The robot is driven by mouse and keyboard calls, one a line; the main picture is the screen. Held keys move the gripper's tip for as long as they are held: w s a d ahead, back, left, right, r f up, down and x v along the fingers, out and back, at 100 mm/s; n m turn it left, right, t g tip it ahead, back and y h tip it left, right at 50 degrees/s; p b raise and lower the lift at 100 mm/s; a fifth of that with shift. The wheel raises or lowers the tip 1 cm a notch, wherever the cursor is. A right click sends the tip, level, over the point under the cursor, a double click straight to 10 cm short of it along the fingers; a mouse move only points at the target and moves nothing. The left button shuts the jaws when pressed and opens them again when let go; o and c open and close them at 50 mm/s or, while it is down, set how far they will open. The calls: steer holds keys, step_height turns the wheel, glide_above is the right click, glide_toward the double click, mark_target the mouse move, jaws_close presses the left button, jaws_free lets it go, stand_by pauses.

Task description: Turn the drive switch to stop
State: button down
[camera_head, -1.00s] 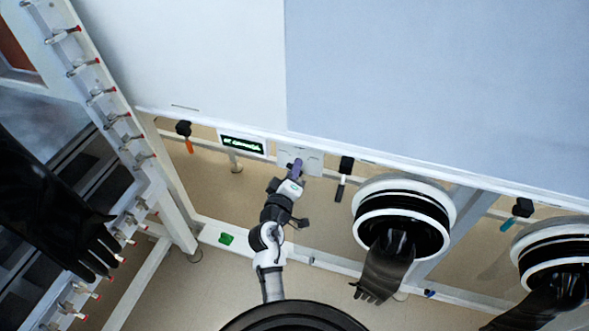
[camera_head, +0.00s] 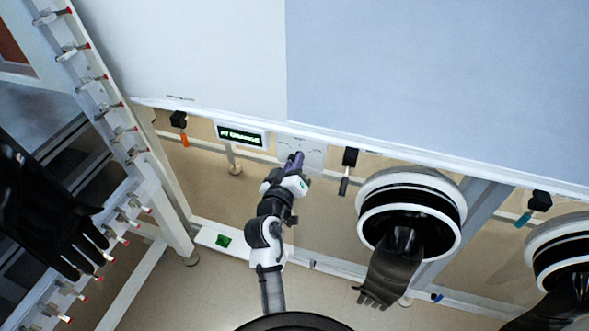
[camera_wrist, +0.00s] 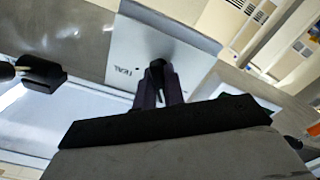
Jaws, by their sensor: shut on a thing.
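The drive switch shows in the wrist view as a small black knob (camera_wrist: 158,68) on a pale grey plate (camera_wrist: 192,52). Lettering on the plate beside the knob is too small to read surely. My gripper (camera_wrist: 158,90) has its dark purple fingers on either side of the knob and is shut on it. In the head view my gripper (camera_head: 295,160) reaches the plate (camera_head: 314,152) below the white panel's lower edge. The fingers hide the knob there, and I cannot tell which position it points to.
A green-lit display (camera_head: 240,135) is left of the plate. A black-handled lever (camera_head: 348,170) hangs close on its right, and an orange-tipped one (camera_head: 182,128) further left. A glove port (camera_head: 410,215) with a dark glove hanging stands to the right. A rack with red-tipped fittings (camera_head: 120,130) is at left.

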steer(key=shift+w+d+r+m+b, duration=0.1)
steer(key=shift+d+m+b, duration=0.05)
steer(key=shift+m+b, duration=0.4)
steer(key=c, duration=1.6)
jaws_free()
steer(key=shift+c, duration=0.2)
steer(key=shift+o, duration=0.8)
steer(key=shift+w+d, duration=0.1)
steer(key=shift+s+a, duration=0.2)
